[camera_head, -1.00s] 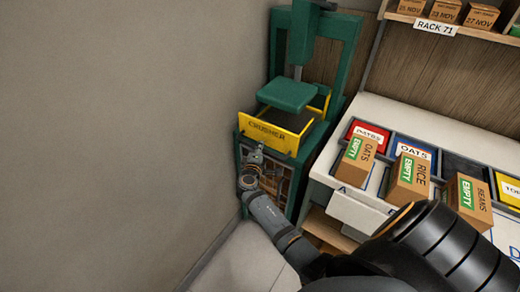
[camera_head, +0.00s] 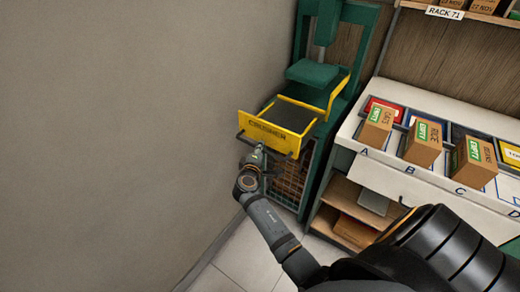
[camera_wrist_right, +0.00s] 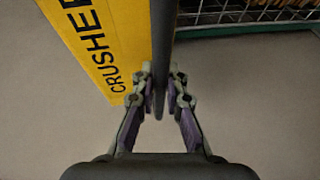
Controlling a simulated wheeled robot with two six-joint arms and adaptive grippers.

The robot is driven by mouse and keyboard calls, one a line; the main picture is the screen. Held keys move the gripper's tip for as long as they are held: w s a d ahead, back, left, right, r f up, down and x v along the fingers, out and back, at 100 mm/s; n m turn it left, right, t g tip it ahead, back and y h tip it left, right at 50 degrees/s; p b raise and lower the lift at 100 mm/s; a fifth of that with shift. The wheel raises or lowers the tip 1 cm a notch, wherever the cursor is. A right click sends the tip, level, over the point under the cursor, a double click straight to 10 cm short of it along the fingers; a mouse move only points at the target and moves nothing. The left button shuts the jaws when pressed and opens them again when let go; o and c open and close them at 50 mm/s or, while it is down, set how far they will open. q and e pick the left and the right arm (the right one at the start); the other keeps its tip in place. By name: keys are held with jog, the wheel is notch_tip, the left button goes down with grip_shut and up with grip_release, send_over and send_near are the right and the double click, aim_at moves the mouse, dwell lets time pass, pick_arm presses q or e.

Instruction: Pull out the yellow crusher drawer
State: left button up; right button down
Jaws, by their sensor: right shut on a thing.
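The yellow crusher drawer (camera_head: 278,132), with CRUSHER on its front, stands partly out of the green crusher frame (camera_head: 355,50). Its dark tray floor shows in front of the green press plate (camera_head: 318,74). The yellow front also shows at the upper left of the right wrist view (camera_wrist_right: 95,45). My right gripper (camera_head: 256,156) is at the drawer front. In the right wrist view its fingers (camera_wrist_right: 161,82) are shut on the dark handle bar (camera_wrist_right: 162,40), one on each side. My left gripper is not in view.
A grey wall (camera_head: 120,130) runs close on the left. A mesh-fronted compartment (camera_head: 292,180) is below the drawer. On the right, a white counter (camera_head: 370,172) carries several cardboard boxes, with a wooden shelf (camera_head: 345,198) below. Tiled floor (camera_head: 245,262) is clear in front.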

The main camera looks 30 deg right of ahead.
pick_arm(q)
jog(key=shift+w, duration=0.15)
pick_arm(e)
jog(key=c, duration=1.4)
grip_release()
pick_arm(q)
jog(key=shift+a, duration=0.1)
pick_arm(e)
jog(key=shift+o, duration=0.2)
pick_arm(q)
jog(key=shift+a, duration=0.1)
